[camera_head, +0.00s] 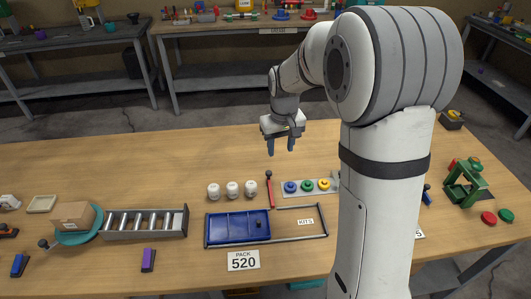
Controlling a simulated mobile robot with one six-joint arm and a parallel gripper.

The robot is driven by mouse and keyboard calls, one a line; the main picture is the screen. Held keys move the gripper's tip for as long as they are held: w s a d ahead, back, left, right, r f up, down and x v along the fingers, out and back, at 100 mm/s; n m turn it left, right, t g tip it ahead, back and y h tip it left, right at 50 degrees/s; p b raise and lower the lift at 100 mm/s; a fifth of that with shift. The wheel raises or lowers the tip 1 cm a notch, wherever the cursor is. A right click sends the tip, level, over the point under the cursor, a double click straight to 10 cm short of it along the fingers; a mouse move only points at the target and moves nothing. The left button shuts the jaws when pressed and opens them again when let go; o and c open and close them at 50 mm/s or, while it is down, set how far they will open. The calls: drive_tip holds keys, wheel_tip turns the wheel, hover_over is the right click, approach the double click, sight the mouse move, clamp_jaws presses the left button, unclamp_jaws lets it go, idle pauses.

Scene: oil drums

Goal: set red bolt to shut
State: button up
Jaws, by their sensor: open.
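A slim red bar with a dark round knob at its top, which looks like the red bolt (270,189), is at the middle of the wooden table, just behind the blue tray (237,241). Whether it is open or shut I cannot tell. My gripper (281,146) points down above the table, behind the bolt and apart from it. Its two fingers are spread with nothing between them. My arm covers part of the table to the right.
Several white round-topped things (232,189) stand left of the bolt. A grey strip with blue, green and yellow buttons (307,186) lies close on its right. A roller rack (145,223) and a cardboard box (73,215) are at left, a green frame (464,185) at right.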

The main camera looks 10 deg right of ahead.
drive_tip(key=n+g, duration=0.1)
hover_over(269, 172)
wheel_tip(269, 172, down, 9)
drive_tip(key=shift+r+p, duration=0.1)
drive_tip(key=shift+p, duration=0.25)
drive_tip(key=shift+w+f+p, duration=0.1)
drive_tip(key=shift+f+p, duration=0.8)
drive_tip(key=shift+f, duration=3.1)
drive_tip(key=shift+c, duration=0.5)
clamp_jaws()
